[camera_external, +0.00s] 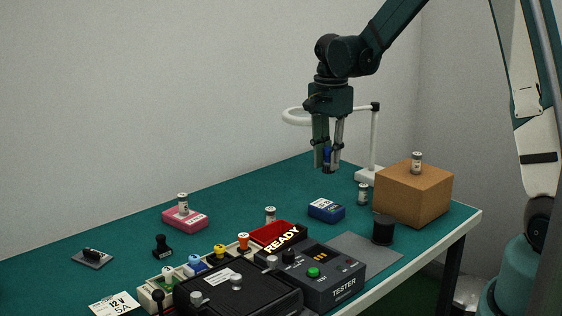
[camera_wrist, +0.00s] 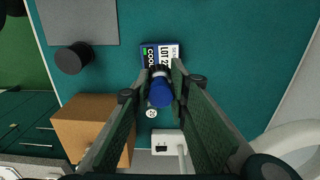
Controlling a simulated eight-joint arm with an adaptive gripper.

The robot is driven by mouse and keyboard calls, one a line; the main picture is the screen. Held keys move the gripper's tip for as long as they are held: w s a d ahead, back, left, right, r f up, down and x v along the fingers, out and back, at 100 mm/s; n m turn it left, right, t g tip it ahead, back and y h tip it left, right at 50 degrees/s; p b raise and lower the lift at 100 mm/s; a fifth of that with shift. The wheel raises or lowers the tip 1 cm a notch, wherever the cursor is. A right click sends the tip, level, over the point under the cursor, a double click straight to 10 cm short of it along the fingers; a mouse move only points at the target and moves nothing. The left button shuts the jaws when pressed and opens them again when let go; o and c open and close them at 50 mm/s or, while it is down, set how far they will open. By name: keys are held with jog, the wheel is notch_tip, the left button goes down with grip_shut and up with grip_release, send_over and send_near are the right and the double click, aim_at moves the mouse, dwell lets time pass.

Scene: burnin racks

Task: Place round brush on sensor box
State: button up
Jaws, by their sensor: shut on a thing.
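My gripper (camera_external: 327,166) is shut on the round brush, which has a blue handle (camera_wrist: 161,93). A pale band and dark end show beyond the handle in the wrist view. The brush (camera_external: 327,155) hangs between the fingers, well above the table. A blue box with a white label, which looks like the sensor box (camera_external: 326,209), lies flat on the green table below my gripper. In the wrist view the box (camera_wrist: 147,55) shows just past the fingertips, partly hidden by the brush and fingers. The brush is apart from it.
A small canister (camera_external: 363,193) stands right of the blue box. A brown block (camera_external: 413,194) with another canister, a black cylinder (camera_external: 383,230) and a white lamp stand (camera_external: 374,145) are at the right. A tester (camera_external: 322,275) is in front. The table left of the blue box is fairly clear.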

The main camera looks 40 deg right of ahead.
jog(key=shift+f, duration=2.9)
jog(key=shift+f, duration=2.1)
jog(key=shift+f, duration=0.15)
jog(key=o, duration=0.9)
jog(key=shift+r, duration=0.2)
jog(key=shift+r, duration=6)
